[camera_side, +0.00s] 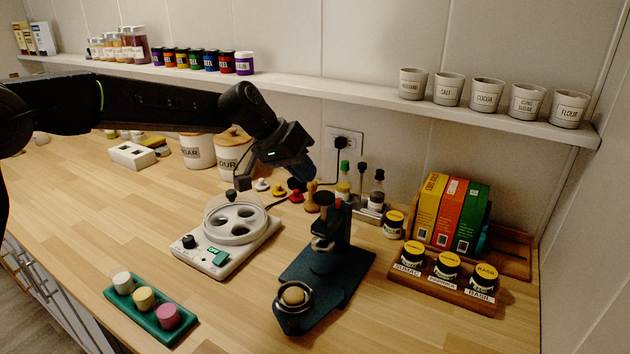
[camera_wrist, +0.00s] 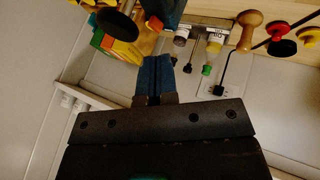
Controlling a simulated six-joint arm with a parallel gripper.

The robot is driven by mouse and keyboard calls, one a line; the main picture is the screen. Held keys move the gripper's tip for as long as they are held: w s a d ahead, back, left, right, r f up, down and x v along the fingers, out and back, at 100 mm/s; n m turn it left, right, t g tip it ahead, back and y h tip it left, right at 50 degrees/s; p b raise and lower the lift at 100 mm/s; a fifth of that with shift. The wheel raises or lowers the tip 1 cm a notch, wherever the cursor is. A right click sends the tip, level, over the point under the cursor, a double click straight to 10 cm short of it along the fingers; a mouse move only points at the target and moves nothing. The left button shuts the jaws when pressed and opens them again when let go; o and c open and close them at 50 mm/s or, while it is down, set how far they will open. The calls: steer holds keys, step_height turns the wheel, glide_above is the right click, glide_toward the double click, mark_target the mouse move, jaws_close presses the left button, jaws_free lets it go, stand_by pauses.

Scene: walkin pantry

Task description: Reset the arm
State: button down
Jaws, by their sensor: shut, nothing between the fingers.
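My gripper (camera_side: 308,174) hangs in the air above the back middle of the wooden counter (camera_side: 80,205), its blue fingers pointing down and to the right. It holds nothing. In the wrist view the two blue fingers (camera_wrist: 156,78) lie together, shut. The fingertips are above and behind the dark teal stand (camera_side: 326,262) and apart from it. My arm reaches in from the left, in front of the shelf.
A white device with a round holed top (camera_side: 216,262) stands below my gripper. A green tray (camera_side: 178,328) holds three coloured pieces at the front. Bottles (camera_side: 376,192), a spice rack (camera_side: 430,282) and boxes (camera_side: 450,212) stand right. A shelf (camera_side: 330,98) runs behind.

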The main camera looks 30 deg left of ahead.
steer(key=s+a+r+y, duration=0.1)
steer(key=s+a+r, duration=0.3)
steer(key=s, duration=0.5)
steer(key=s+a+f+y, duration=0.2)
steer(key=s+a, duration=0.2)
steer(key=s, duration=0.9)
steer(key=s+a+f+y, duration=0.1)
steer(key=s+a+y, duration=0.1)
steer(key=s, duration=1)
steer(key=shift+s+a+f+t, duration=0.4)
steer(key=shift+a, duration=0.5)
